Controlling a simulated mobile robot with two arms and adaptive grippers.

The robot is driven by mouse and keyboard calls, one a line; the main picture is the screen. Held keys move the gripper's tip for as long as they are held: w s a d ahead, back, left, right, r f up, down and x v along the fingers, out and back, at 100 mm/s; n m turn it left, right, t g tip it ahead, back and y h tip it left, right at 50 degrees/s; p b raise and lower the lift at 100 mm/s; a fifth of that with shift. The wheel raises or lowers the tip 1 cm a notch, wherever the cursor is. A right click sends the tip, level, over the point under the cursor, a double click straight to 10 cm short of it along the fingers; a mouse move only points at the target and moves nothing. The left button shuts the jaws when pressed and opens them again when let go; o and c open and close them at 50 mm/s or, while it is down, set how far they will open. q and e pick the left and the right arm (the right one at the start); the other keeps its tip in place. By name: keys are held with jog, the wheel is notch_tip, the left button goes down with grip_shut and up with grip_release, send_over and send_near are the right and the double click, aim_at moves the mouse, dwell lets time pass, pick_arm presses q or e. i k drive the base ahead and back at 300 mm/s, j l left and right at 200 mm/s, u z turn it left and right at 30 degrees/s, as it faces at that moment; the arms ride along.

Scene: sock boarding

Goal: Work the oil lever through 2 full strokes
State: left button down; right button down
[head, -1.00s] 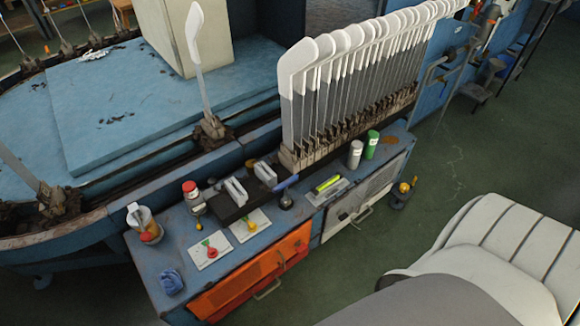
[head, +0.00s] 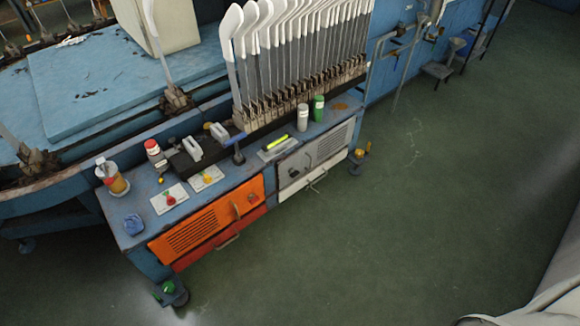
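No part is clearly marked as the oil lever. A small lever-like part with a blue grip (head: 235,139) and a dark rounded end (head: 239,157) stands at the front edge of the blue bench top, left of centre; I cannot tell if it is the oil lever or how far it is tilted. A red knob (head: 171,200) and a yellow knob (head: 207,178) sit on white plates to its left. Neither of my grippers is in view.
The blue bench (head: 130,218) has an orange vented panel (head: 195,225) and a grey vented door (head: 335,145) with handles. A row of white-topped sock boards (head: 300,50) stands behind. Bottles and a blue cloth (head: 133,224) lie on top. Green floor (head: 420,220) in front is clear.

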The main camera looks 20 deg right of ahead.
aim_at(109, 181)
jog(key=z, duration=0.5)
jog(key=j+z, duration=0.15)
jog(key=z, duration=0.3)
jog(key=j+z, duration=0.1)
jog(key=z, duration=0.9)
jog(key=k+j, duration=0.3)
jog(key=j, duration=0.35)
jog(key=k+j, duration=0.3)
jog(key=j, duration=0.3)
jog(key=k+j, duration=0.25)
jog(key=j, duration=0.4)
jog(key=k+j+z, duration=0.1)
jog(key=k+j, duration=0.2)
jog(key=j, duration=0.35)
jog(key=k+j, duration=0.3)
jog(key=j, duration=0.3)
jog(key=k+j, duration=0.35)
jog(key=j, duration=0.25)
jog(key=k+j, duration=0.3)
jog(key=j, duration=0.3)
jog(key=k+j+z, duration=0.1)
jog(key=k+j, duration=0.2)
jog(key=j, duration=0.3)
